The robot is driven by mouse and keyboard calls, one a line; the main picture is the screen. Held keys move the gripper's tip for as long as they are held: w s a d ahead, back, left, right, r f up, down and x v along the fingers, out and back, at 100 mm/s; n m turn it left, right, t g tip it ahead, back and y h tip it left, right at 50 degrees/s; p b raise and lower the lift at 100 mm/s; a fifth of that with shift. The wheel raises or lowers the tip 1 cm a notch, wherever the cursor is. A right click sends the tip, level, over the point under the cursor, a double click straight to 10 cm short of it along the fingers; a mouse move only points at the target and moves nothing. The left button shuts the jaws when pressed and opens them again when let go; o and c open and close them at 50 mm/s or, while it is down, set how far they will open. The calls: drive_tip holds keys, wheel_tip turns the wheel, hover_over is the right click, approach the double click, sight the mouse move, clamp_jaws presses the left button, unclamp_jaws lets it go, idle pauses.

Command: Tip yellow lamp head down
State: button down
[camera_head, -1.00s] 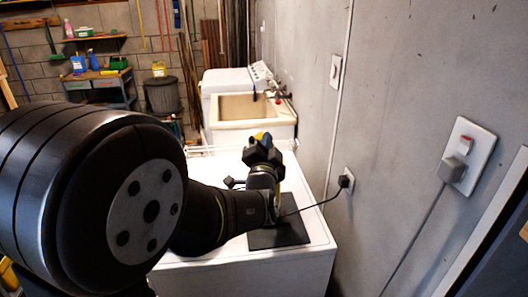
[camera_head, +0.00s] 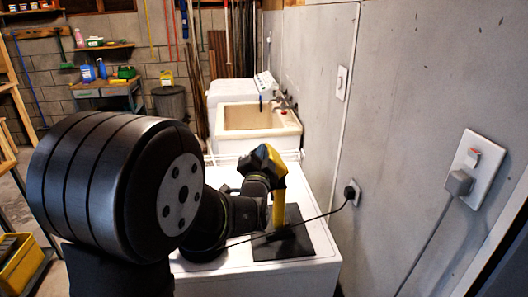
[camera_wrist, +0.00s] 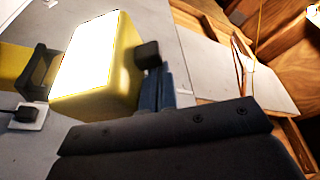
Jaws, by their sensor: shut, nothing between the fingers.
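The yellow lamp (camera_head: 278,207) stands upright on a dark mat (camera_head: 297,240) on a white appliance top. Its yellow head (camera_head: 275,160) is at the top, partly hidden behind my dark wrist. In the wrist view, the lamp head (camera_wrist: 95,98) is large, with its bright white lit face showing and a black knob (camera_wrist: 147,54) on its right side. My gripper (camera_wrist: 165,85) is shut and empty, close beside the head at the knob. I cannot tell whether they touch. In the head view the fingertips are hidden.
A black cord runs from the lamp's foot to a wall socket (camera_head: 351,194) on the right. The grey wall (camera_head: 425,80) bounds the right side. A utility sink (camera_head: 258,136) stands behind the white appliance (camera_head: 290,278).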

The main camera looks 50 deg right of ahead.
drive_tip(key=shift+w+a+f, duration=0.3)
drive_tip(key=shift+f, duration=0.1)
